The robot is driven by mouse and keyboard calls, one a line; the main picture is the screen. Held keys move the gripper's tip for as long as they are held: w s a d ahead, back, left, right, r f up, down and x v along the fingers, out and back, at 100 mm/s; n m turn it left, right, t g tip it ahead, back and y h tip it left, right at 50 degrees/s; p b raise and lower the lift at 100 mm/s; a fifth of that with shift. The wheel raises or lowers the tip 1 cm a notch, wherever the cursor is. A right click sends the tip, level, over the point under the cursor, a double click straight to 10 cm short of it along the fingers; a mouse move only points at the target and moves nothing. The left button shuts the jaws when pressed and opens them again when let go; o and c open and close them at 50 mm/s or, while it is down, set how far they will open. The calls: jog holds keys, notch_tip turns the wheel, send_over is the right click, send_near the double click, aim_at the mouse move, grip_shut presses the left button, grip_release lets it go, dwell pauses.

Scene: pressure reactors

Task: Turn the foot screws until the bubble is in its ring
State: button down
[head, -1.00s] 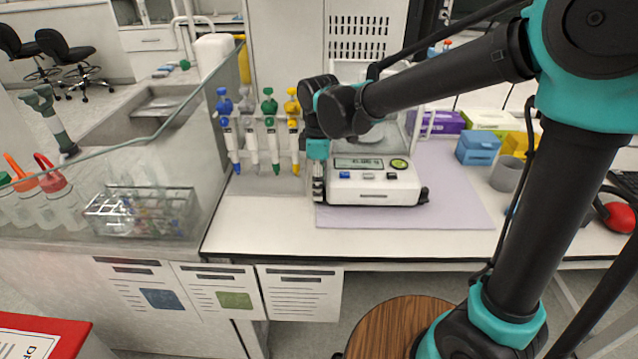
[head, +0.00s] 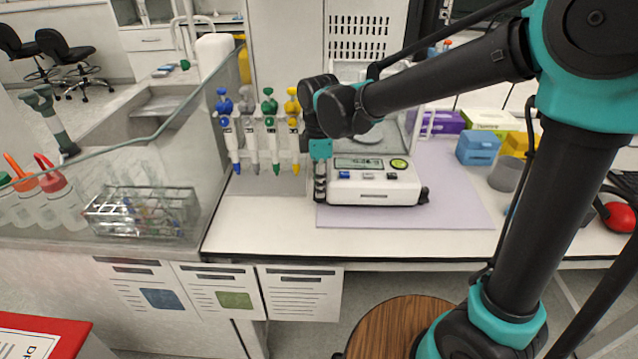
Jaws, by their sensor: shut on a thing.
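The white balance (head: 374,187) stands on a pale lilac mat (head: 455,200) on the bench. Its front has a small display (head: 358,163), a few buttons, and a round green bubble level (head: 398,164) at the right; the bubble is too small to place against its ring. A dark foot screw (head: 423,195) shows at the balance's front right corner. My gripper (head: 320,198) points down at the front left corner, its fingers closed together low beside the case. The foot there is hidden by the fingers, which appear shut on it.
Several coloured pipettes (head: 268,130) hang on a rack behind and left of my gripper. A glass screen and a wire tube rack (head: 145,213) are at the left. A blue box (head: 477,148) and a grey cup (head: 506,174) stand right. The bench front is clear.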

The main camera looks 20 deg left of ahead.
jog(key=c, duration=1.2)
grip_release()
notch_tip(320, 180, up, 12)
